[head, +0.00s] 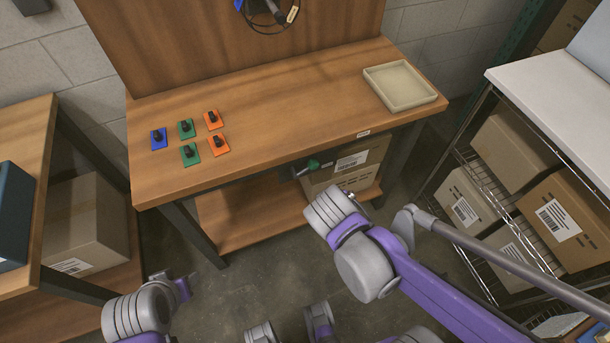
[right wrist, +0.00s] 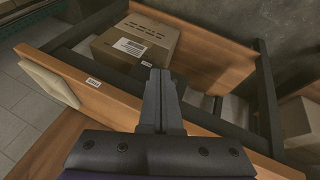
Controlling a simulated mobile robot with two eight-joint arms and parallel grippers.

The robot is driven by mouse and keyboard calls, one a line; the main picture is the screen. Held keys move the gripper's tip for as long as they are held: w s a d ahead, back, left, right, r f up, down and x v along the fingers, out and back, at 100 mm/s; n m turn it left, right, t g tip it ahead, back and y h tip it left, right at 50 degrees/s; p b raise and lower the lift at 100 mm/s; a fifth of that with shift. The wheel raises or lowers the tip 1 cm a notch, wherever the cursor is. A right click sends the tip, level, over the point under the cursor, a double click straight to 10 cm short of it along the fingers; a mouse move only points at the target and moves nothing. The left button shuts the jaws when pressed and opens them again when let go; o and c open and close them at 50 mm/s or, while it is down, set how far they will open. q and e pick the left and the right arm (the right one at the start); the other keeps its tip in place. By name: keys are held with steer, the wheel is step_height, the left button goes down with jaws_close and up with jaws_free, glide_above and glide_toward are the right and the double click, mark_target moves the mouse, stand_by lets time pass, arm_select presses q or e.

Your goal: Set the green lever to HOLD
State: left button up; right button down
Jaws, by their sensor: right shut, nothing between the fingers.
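A lever with a green handle (head: 313,164) shows at the front edge of the wooden bench, over the cardboard box below. Its dark mount is partly under the edge, and no HOLD mark can be read. In the right wrist view I cannot make out the lever. My right gripper (right wrist: 162,73) is shut and empty, pointing toward the bench front and the box beneath. In the head view my right arm reaches in from the right below the bench, and its fingers cannot be made out.
The bench (head: 270,120) carries a beige tray (head: 432,98) at the right and several blue, green and orange plates with black knobs at the left. A cardboard box (head: 340,172) sits on its lower shelf. A wire rack (head: 470,150) with boxes stands at right.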

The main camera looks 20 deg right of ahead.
arm_select(q)
step_height(320, 180, down, 14)
steer(key=b, duration=1.1)
arm_select(e)
steer(key=w+a+f+n+t+h, duration=0.2)
steer(key=w+a+f+t+h, duration=0.1)
steer(key=w, duration=0.4)
steer(key=w+a+f+n+t+h, duration=0.1)
steer(key=w+a+f+t+h, duration=0.1)
steer(key=w+a+f, duration=0.4)
steer(key=shift+w+a+f+n+t+h, duration=0.2)
steer(key=shift+w+a+n+t+h, duration=0.05)
steer(key=shift+w+n+t+h, duration=0.15)
steer(key=b, duration=0.2)
glide_toward(309, 161)
steer(key=w, duration=0.4)
arm_select(q)
steer(key=f, duration=0.2)
steer(key=f+b, duration=0.1)
steer(key=f, duration=0.1)
steer(key=shift+w+g, duration=0.25)
steer(key=shift+g, duration=0.05)
arm_select(e)
steer(key=d+f, duration=0.2)
steer(key=d, duration=0.1)
steer(key=shift+w+d, duration=0.15)
steer(key=shift+d, duration=0.1)
